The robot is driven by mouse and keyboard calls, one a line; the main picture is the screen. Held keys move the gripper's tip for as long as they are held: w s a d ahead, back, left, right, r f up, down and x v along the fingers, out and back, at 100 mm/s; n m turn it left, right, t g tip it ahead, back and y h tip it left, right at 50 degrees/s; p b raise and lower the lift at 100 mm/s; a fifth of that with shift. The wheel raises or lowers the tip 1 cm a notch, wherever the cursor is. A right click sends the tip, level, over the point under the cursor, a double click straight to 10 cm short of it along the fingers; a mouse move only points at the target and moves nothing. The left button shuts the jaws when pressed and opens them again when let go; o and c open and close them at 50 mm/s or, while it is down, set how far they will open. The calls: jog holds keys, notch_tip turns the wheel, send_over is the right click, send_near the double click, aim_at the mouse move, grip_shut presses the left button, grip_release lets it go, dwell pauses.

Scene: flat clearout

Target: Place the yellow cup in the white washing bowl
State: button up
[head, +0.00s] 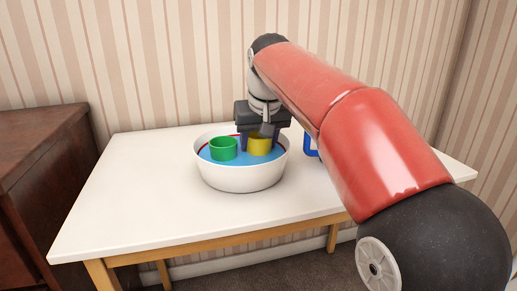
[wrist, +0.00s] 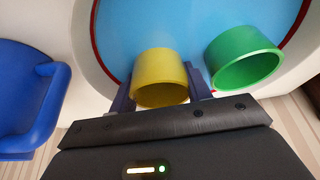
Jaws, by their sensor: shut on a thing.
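The yellow cup (head: 260,146) is inside the white washing bowl (head: 242,180), in its right half. In the wrist view the yellow cup (wrist: 161,78) sits between the two fingers of my gripper (wrist: 165,88). My gripper (head: 260,138) reaches down into the bowl from above and is shut on the cup. The bowl (wrist: 88,50) has a red line inside its rim and a blue inside. I cannot tell whether the cup touches the bowl's bottom.
A green cup (head: 223,148) is in the bowl, left of the yellow cup. A blue object (head: 310,145) stands right of the bowl, partly behind my arm; it shows larger in the wrist view (wrist: 25,95). The white table (head: 130,200) is clear at left. A brown cabinet (head: 50,160) stands left.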

jog(key=shift+f, duration=0.3)
jog(key=o, duration=0.7)
jog(key=shift+o, duration=0.2)
jog(key=p+v, duration=0.3)
jog(key=v, duration=0.8)
jog(key=s+d+f+m, duration=0.1)
jog(key=s+d+f, duration=0.2)
jog(key=s+d, duration=0.3)
jog(key=s+d+f+m, duration=0.1)
jog(key=s+d+f, duration=0.3)
jog(key=s+f, duration=0.4)
jog(key=s+d+f+m+t+h, duration=0.1)
jog(key=s+d+f, duration=0.3)
jog(key=s+f, duration=0.5)
notch_tip(320, 180, down, 4)
jog(key=shift+s+d+r, duration=0.1)
jog(key=shift+s+d, duration=0.15)
jog(key=shift+d, duration=0.05)
